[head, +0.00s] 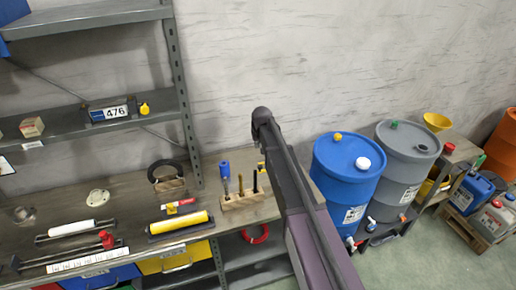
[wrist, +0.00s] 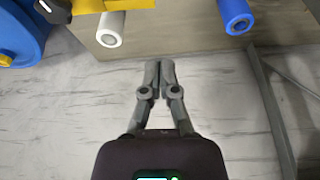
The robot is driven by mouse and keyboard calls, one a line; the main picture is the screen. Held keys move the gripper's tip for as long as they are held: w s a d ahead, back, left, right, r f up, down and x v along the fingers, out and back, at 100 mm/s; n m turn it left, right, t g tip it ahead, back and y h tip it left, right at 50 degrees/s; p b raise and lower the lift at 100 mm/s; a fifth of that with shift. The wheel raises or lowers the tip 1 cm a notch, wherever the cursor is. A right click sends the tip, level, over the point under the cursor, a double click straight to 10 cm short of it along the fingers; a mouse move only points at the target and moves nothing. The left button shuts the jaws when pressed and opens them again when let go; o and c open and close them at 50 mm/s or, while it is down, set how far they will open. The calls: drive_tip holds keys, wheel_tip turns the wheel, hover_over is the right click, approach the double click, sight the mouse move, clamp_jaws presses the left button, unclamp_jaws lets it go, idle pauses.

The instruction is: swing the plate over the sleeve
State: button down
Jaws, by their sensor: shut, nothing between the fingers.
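My gripper (wrist: 160,64) is shut and empty in the wrist view, its two fingers pressed together in front of the wall. In the head view my arm hides it. No swinging plate or sleeve can be made out for certain. On the bench lie a white roller (head: 72,228) and a yellow roller (head: 178,222), each on a dark holder, and a pale round disc (head: 97,197). In the wrist view a white cylinder (wrist: 110,30) and a blue cylinder (wrist: 237,16) stick out past a brown surface, apart from the fingers.
A wooden block (head: 245,201) with upright tools stands beside my arm. A blue drum (head: 347,170) and a grey drum (head: 405,155) stand to the right. Shelves (head: 85,120) rise at left. A long scale-marked bar (head: 80,262) lies at the bench front.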

drive_tip(key=shift+d+b+x, duration=0.35)
drive_tip(key=shift+b+x, duration=3.95)
drive_tip(key=shift+x, duration=0.5)
drive_tip(key=shift+s+d+r, duration=0.1)
drive_tip(key=shift+s, duration=0.95)
drive_tip(key=shift+s+r, duration=0.1)
drive_tip(key=shift+s, duration=0.9)
